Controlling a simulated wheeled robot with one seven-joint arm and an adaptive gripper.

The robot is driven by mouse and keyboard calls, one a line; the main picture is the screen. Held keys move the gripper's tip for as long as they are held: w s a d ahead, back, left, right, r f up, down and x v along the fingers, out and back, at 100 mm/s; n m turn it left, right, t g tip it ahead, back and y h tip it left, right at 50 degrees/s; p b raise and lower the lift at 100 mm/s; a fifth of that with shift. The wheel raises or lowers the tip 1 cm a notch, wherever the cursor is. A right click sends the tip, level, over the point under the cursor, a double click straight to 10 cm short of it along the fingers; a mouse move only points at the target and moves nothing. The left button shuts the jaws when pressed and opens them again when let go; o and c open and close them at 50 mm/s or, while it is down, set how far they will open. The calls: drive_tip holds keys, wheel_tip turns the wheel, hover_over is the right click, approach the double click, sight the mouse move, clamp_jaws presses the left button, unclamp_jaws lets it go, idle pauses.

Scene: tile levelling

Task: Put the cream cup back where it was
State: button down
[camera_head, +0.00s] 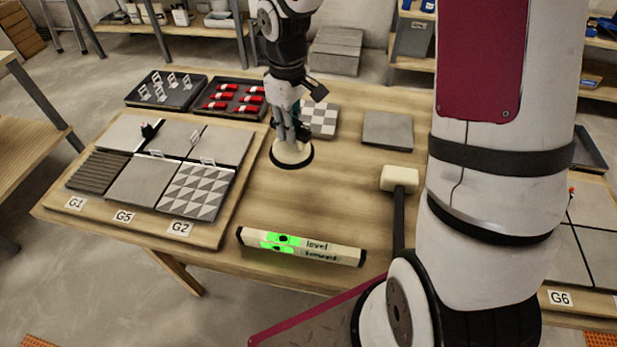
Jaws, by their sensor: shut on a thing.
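The cream cup (291,155) has a pale rounded body and a dark rim at its base. It is upright at the wooden table's middle, right of the tile board. My gripper (291,139) points straight down and is shut on the top of the cup. The fingers hide part of the cup's top. The cup's base looks to be at the table surface, but I cannot tell whether it touches.
The tile board (147,230) with grey and patterned tiles lies left. Trays of clips (165,90) and red wedges (236,96) stand behind it. A checkered tile (320,120), a grey tile (388,130), a mallet (399,180) and a level (301,247) lie around the cup.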

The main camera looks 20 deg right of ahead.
wheel_tip(320, 180, down, 5)
drive_tip(key=shift+d+f, duration=0.15)
drive_tip(key=shift+f, duration=0.05)
drive_tip(key=shift+f+b, duration=0.35)
drive_tip(key=shift+f, duration=1.85)
drive_tip(key=shift+f, duration=0.15)
drive_tip(key=c, duration=1.5)
unclamp_jaws()
